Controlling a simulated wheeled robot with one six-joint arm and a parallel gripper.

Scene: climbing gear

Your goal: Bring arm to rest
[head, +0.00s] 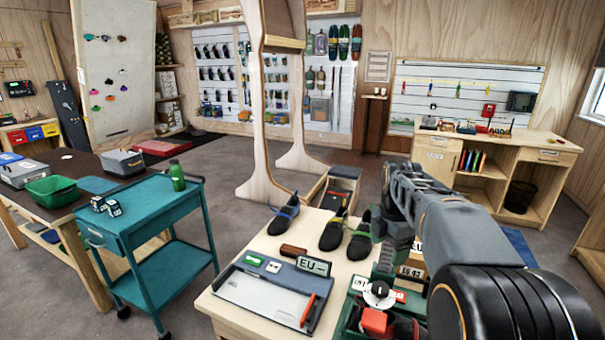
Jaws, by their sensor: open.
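My arm reaches in from the lower right of the head view, bends at its far end and comes down over the right side of the light wooden table (230,307). My gripper (385,266) is small and dark there, pointing down and open, with nothing seen between its fingers. It is above or beside a green case (352,312) holding a round white part and a red block (376,321). Boxes with printed labels (411,270) are partly hidden behind my arm. I cannot tell whether my gripper touches anything.
Dark climbing shoes (333,232) stand along the table's back. A grey measuring board (262,294) with an EU sign lies at front left. A teal cart (150,211) stands left, with a green bottle (177,176) on it. Floor (225,215) is clear between cart and table.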

